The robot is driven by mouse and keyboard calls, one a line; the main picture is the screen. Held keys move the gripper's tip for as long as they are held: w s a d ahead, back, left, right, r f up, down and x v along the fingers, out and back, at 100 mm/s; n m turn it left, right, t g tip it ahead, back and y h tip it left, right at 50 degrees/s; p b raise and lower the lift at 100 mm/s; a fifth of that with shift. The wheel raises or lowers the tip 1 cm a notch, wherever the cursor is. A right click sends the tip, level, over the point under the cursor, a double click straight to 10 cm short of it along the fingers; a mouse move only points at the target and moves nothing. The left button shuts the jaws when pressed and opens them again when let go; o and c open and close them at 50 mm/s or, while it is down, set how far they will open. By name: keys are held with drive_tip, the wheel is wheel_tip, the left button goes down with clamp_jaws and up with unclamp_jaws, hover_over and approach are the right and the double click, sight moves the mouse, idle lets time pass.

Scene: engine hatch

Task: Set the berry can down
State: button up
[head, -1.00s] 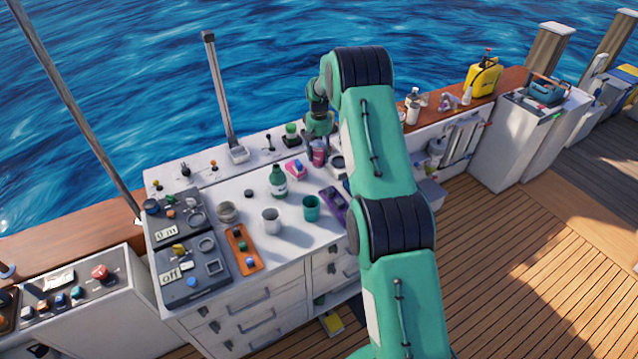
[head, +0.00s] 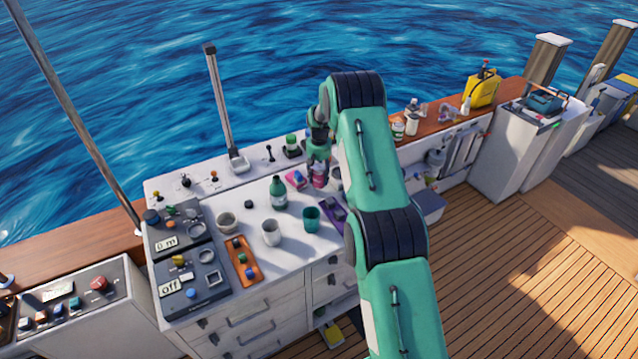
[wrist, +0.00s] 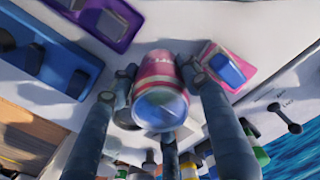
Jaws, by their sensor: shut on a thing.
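The berry can (head: 319,175) is pink-red and stands near the back of the white counter in the head view. In the wrist view the can (wrist: 158,78) shows large between the fingers, with its pale bluish end toward the camera. My gripper (head: 318,168) points down over the can and its fingers are shut on it. In the wrist view my gripper (wrist: 160,95) has dark fingers on both sides of the can. The can is low over the counter; whether its base touches is hard to tell.
A pink tray with a blue item (head: 296,179) lies just left of the can. Bare counter (head: 290,240) shows in front.

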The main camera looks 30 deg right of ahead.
sight(319, 167)
drive_tip(key=shift+f, duration=1.8)
drive_tip(key=shift+f, duration=0.2)
drive_tip(key=o, duration=1.4)
drive_tip(key=shift+o, duration=0.2)
drive_tip(key=shift+r, duration=0.1)
wheel_tip(319, 167, up, 12)
drive_tip(key=shift+r+b, duration=0.1)
drive_tip(key=shift+b, duration=0.2)
